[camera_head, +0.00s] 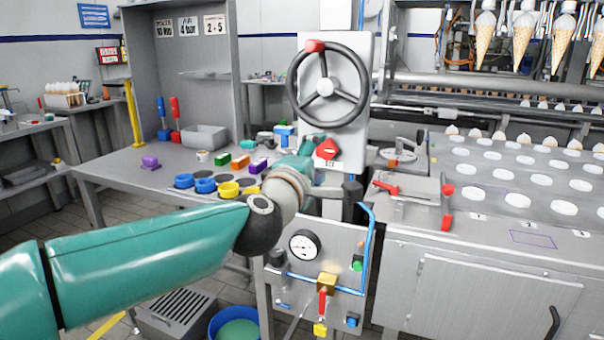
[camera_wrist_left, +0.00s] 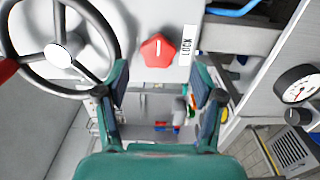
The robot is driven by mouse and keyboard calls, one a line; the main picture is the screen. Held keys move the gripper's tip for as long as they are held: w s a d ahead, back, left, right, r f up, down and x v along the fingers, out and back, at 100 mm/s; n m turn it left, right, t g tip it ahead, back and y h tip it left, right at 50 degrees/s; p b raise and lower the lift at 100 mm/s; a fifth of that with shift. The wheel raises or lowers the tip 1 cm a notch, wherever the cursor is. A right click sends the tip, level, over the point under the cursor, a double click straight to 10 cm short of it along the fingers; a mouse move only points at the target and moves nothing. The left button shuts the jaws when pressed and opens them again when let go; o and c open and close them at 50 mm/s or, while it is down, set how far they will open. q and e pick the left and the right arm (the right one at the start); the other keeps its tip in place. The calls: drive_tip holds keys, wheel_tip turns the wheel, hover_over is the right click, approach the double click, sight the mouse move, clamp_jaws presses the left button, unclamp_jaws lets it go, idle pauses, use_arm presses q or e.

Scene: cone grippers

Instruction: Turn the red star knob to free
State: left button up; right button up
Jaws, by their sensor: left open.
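The red star knob (camera_head: 327,148) is on the upright grey panel below the handwheel. In the left wrist view the knob (camera_wrist_left: 157,52) has a white line on its face, and a white label reading LOCK (camera_wrist_left: 187,45) is beside it. My left gripper (camera_head: 312,150) is in front of the panel, close to the knob, and partly hides that area in the head view. In the left wrist view its two fingers (camera_wrist_left: 160,78) are spread apart and empty, with the knob just beyond the tips, roughly centred between them. I see no contact. My right gripper is not in view.
A large handwheel (camera_head: 326,84) is directly above the knob and close to one finger in the wrist view. A pressure gauge (camera_head: 305,245) and blue pipe (camera_head: 371,240) are lower on the panel. A workbench (camera_head: 125,172) with coloured parts stands to the left.

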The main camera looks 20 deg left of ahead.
use_arm(q)
drive_tip(key=s, duration=0.7)
drive_tip(key=shift+s+a, duration=0.15)
drive_tip(key=shift+f, duration=0.1)
